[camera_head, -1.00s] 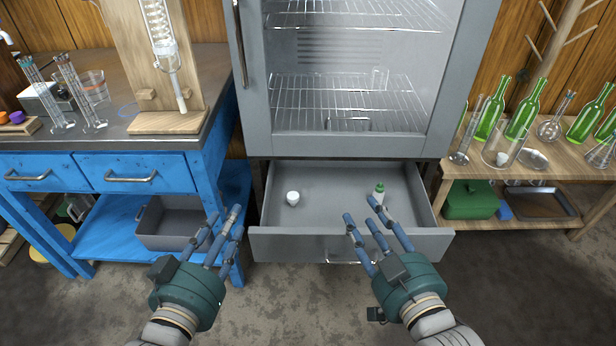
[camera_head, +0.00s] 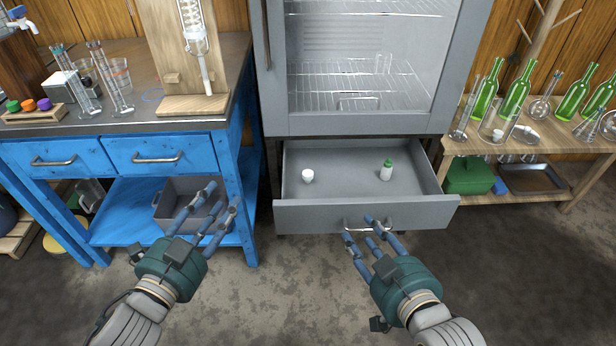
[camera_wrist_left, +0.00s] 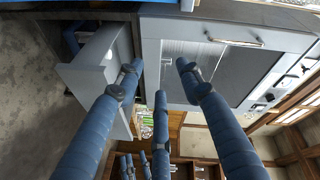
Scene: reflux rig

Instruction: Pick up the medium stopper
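Three small stoppers sit in a wooden holder (camera_head: 34,117) on the workbench at the far left of the head view: a green stopper (camera_head: 12,105), an orange stopper (camera_head: 28,104) and a purple stopper (camera_head: 45,103). Their size difference is hard to tell, so I cannot tell which is the medium one. My left gripper (camera_head: 212,195) is open and empty in front of the bench's lower shelf, well right of and below the stoppers. Its spread fingers also show in the left wrist view (camera_wrist_left: 159,75).
The blue workbench (camera_head: 125,175) also carries glass cylinders (camera_head: 110,77) and a wooden stand (camera_head: 180,106). An open drawer (camera_head: 300,215) under the cabinet holds a white jar (camera_head: 308,176) and a green-capped bottle (camera_head: 386,172). A glassware table (camera_head: 550,150) stands right. The floor between is clear.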

